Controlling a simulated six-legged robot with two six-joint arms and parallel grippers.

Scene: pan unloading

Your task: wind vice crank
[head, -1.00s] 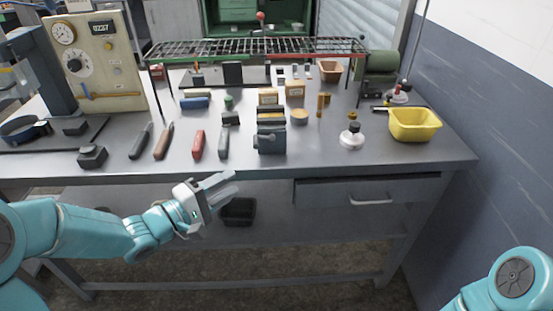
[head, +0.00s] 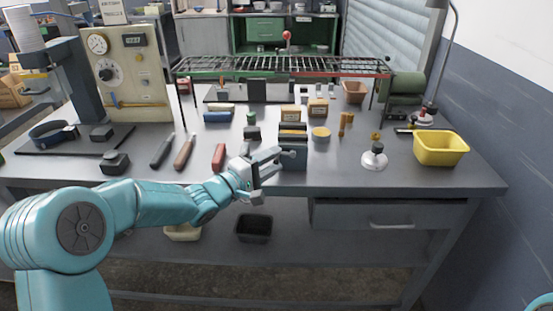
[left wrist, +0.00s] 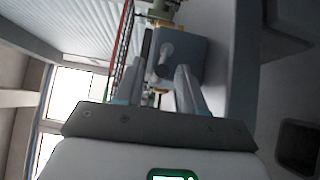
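The vice (head: 293,157) is a small blue-grey block near the front edge of the bench, in the middle of the head view. In the left wrist view the vice (left wrist: 190,58) stands just beyond my fingertips. A pale rounded knob, likely the crank (left wrist: 167,49), shows on its near face. My left gripper (head: 272,163) is at the vice's front left side. In the left wrist view the left gripper (left wrist: 165,75) is open, its fingers apart with the knob between their lines. Whether a finger touches it I cannot tell. My right gripper is out of view.
A red-handled tool (head: 219,157) lies left of the vice. A white-based knob (head: 374,158) and a yellow bin (head: 441,149) stand to the right. A wire rack (head: 285,65) spans the bench behind. A drawer (head: 390,214) and a dark bin (head: 254,228) are below.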

